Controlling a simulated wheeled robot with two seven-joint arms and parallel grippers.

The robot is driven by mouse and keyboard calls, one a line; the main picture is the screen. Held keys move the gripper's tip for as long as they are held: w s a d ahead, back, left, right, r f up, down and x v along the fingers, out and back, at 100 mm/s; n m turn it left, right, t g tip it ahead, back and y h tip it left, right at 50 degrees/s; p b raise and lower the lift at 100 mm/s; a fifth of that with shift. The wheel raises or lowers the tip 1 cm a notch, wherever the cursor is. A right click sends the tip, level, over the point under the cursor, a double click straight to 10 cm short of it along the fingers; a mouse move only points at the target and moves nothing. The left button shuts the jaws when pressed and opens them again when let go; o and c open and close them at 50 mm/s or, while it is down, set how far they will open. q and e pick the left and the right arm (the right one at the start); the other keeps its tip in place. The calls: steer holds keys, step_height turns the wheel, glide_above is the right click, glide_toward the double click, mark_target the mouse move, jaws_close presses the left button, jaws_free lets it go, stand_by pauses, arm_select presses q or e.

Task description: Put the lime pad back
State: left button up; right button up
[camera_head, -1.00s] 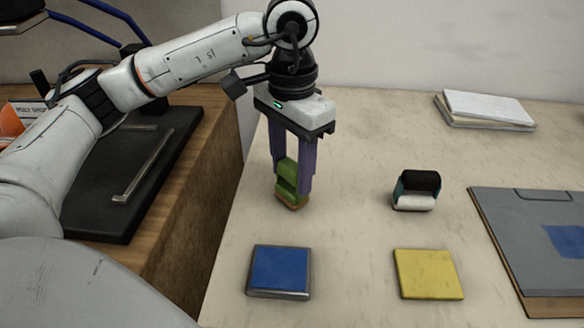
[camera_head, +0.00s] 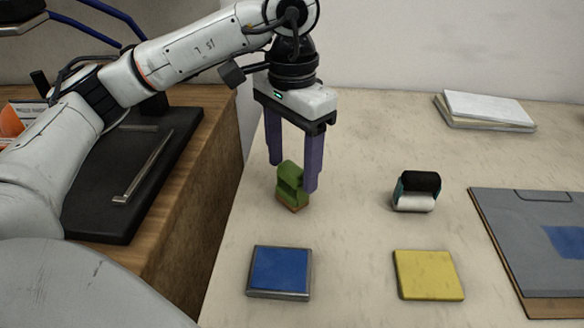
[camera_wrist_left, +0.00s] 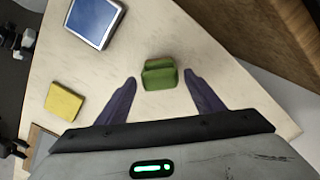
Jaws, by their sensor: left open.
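The lime pad (camera_head: 291,186) is a small green block with a notched side and a brownish underside. In the left wrist view the pad (camera_wrist_left: 159,74) lies ahead between the two spread fingertips (camera_wrist_left: 160,76), apart from both. My right gripper is in neither view.
A blue pad in a metal-rimmed tray (camera_head: 279,271) and a yellow square (camera_head: 428,274) lie at the front. A black, teal and white object (camera_head: 416,191) stands to the right. A grey board (camera_head: 540,240) lies far right, white stacked slabs (camera_head: 485,109) behind.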

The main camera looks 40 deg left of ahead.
arm_select(q)
step_height(320, 180, up, 6)
steer(key=shift+f+p, duration=0.1)
steer(key=shift+p, duration=0.25)
